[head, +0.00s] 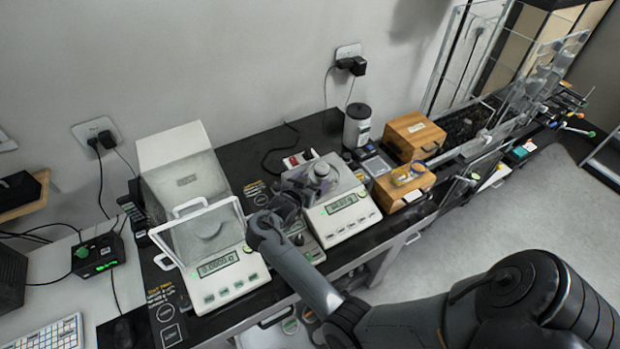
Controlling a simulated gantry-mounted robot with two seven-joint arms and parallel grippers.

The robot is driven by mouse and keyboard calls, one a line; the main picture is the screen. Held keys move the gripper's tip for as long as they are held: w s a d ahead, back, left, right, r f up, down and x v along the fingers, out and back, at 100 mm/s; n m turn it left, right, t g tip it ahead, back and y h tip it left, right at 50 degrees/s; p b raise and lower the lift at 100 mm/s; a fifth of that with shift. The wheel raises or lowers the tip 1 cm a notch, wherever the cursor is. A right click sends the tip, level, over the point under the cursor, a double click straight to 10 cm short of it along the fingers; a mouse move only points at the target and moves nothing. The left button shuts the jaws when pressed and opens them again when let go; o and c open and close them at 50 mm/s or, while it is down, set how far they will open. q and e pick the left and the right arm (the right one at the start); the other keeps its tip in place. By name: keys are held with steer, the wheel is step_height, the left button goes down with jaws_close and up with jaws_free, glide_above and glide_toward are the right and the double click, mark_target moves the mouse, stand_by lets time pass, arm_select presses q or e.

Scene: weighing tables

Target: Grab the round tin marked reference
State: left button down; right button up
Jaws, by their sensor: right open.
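I cannot read the word reference on anything in the head view, so I cannot tell for sure which thing is the round tin. A small grey round thing (322,171) sits on top of the right-hand balance (343,207). A grey cylindrical container with a dark lid and white label (357,128) stands behind, near the wall. My right gripper (288,203) is open at the left side of the right-hand balance, left of and nearer than the grey round thing; its fingertips are small and partly unclear. My left gripper is not in view.
A larger balance with a raised clear shield (221,281) stands left of my right gripper. Two wooden boxes (412,137) (403,184) stand to the right. Several round items lie low under the front edge. A keyboard (50,336) is at lower left.

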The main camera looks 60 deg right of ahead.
mark_target(320, 170)
steer(key=x, duration=0.3)
steer(key=w+x, duration=0.1)
steer(key=shift+d+r, duration=0.15)
steer(key=shift+d, duration=0.3)
steer(key=shift+f+b+x, duration=0.2)
steer(key=shift+b+x, duration=0.25)
steer(key=shift+x, duration=2.45)
steer(key=shift+a, duration=0.1)
steer(key=shift+s, duration=0.1)
steer(key=c, duration=1.2)
